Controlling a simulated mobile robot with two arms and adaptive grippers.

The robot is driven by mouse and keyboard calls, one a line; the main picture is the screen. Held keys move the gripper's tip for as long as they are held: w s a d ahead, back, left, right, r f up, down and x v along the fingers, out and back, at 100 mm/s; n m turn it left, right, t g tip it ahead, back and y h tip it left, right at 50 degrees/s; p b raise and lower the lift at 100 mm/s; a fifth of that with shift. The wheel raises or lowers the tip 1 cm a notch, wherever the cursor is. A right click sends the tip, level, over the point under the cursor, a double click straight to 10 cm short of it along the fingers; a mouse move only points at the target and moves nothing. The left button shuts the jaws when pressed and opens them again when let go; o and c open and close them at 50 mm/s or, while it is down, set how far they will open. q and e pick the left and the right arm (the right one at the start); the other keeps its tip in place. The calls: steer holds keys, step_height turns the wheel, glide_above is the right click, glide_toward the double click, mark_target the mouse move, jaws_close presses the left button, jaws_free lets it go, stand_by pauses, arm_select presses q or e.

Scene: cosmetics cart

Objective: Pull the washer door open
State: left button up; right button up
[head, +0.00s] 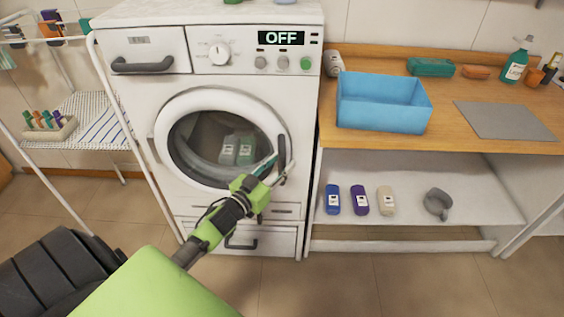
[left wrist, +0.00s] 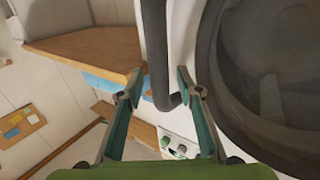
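The white washer (head: 253,105) stands at centre in the head view. Its round door (head: 164,140) has a white ring and dark glass and looks closed against the front. The dark door handle (head: 283,146) is a vertical bar at the door's right side. My left gripper (head: 282,163) is at the handle's lower part, with its fingers apart. In the left wrist view the dark handle (left wrist: 168,100) lies between the open fingertips (left wrist: 158,83), nearer the right finger; contact is unclear. The dark round door (left wrist: 235,75) fills the right of that view. My right gripper is out of view.
A wooden counter (head: 440,95) with a blue bin (head: 383,115) stands right of the washer. Bottles (head: 360,199) and a grey mug (head: 438,203) sit on the shelf below. A drying rack (head: 90,110) stands at left. Floor in front right is clear.

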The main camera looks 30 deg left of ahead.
arm_select(q)
steer(key=shift+w, duration=0.4)
steer(key=shift+c, duration=0.3)
jaws_close()
